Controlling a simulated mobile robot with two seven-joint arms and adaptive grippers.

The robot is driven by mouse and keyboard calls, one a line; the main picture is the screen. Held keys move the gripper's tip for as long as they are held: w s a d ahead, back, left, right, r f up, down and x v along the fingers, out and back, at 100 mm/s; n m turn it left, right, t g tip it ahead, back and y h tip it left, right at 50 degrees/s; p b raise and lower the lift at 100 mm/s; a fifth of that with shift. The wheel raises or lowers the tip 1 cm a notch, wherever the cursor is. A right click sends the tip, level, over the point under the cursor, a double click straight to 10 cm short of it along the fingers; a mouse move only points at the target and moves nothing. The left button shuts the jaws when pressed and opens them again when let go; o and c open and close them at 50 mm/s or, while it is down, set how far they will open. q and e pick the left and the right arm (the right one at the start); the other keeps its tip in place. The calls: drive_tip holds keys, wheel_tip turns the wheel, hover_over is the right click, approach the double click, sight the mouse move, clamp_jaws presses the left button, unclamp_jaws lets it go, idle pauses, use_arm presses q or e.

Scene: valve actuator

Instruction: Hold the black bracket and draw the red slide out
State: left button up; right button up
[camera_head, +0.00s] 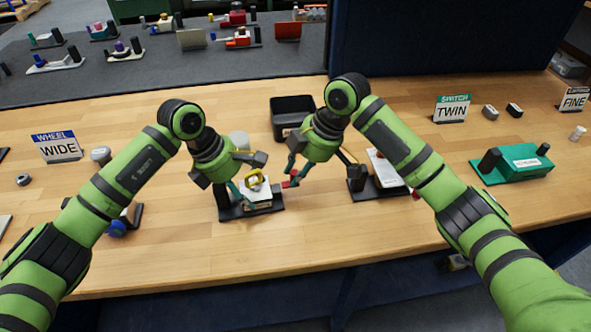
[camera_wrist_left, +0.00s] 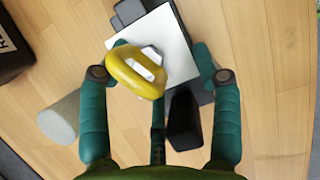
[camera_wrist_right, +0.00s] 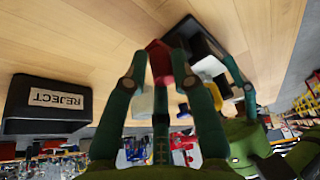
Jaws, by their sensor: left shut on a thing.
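A device with a black base (camera_head: 240,212), a white block (camera_head: 262,197) and a yellow ring (camera_head: 253,180) stands mid-table. A black upright (camera_head: 224,196) rises at its left end; I cannot tell whether it is the bracket. My left gripper (camera_wrist_left: 163,52) is shut on the white block, a finger on each side, with the yellow ring above. My right gripper (camera_wrist_right: 159,57) is right of the device with the red slide (camera_wrist_right: 158,63) between its fingertips. The red slide also shows in the head view (camera_head: 286,184). Whether those fingers press on it is unclear.
A black bin (camera_head: 292,106) marked REJECT (camera_wrist_right: 45,105) stands behind the grippers. Another device with a black post (camera_head: 357,179) and white plate (camera_head: 386,170) stands close on the right. A grey cylinder (camera_wrist_left: 60,117) stands near my left gripper.

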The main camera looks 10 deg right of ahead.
use_arm(q)
drive_tip(key=shift+a+f, duration=0.2)
drive_tip(key=shift+f, duration=0.15)
use_arm(e)
drive_tip(key=shift+o, duration=0.8)
drive_tip(key=shift+s+d+f, duration=0.1)
drive_tip(key=shift+s+d, duration=0.05)
drive_tip(key=v, duration=1.2)
use_arm(q)
drive_tip(key=o, duration=1.7)
drive_tip(key=shift+w+r, duration=0.1)
drive_tip(key=shift+w, duration=0.05)
drive_tip(key=shift+d+r, duration=0.1)
drive_tip(key=shift+r, duration=0.05)
